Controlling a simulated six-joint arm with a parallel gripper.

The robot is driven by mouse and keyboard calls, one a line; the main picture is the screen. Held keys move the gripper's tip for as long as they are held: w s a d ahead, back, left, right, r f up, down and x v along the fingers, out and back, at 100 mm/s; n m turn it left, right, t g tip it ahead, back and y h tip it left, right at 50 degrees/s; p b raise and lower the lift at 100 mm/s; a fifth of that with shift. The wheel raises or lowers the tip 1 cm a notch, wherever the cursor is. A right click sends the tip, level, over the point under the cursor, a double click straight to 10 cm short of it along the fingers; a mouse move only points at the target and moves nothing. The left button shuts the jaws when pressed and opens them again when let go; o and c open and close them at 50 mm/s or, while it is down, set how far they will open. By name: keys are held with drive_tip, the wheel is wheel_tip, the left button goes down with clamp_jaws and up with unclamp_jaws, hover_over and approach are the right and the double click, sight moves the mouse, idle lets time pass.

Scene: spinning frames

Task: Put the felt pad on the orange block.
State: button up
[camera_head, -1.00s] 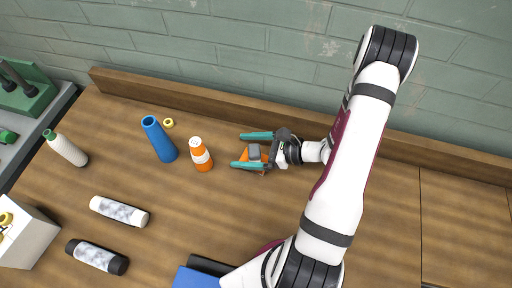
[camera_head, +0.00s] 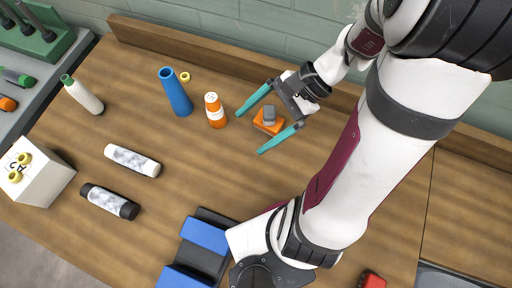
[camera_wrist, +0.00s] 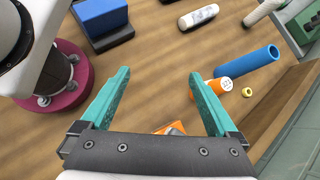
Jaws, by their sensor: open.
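The orange block (camera_head: 266,127) stands on the wooden bench. A small dark grey piece, which looks like the felt pad (camera_head: 269,112), sits on top of it toward its far side. My gripper (camera_head: 251,133) is open, with teal fingers apart on either side of the block and nothing held between them. In the wrist view my gripper (camera_wrist: 160,73) is also open.
White (camera_head: 132,160) and black (camera_head: 110,201) cylinders lie at left. A blue and black holder (camera_head: 200,250) is in front. Bench between is clear.

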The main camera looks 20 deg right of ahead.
drive_tip(key=s+a+r+n+h, duration=0.4)
drive_tip(key=s+n+h, duration=0.3)
drive_tip(key=n, duration=0.3)
drive_tip(key=shift+s+a+r+g, duration=0.3)
drive_tip(key=shift+s+a, duration=0.1)
drive_tip(key=shift+s, duration=0.45)
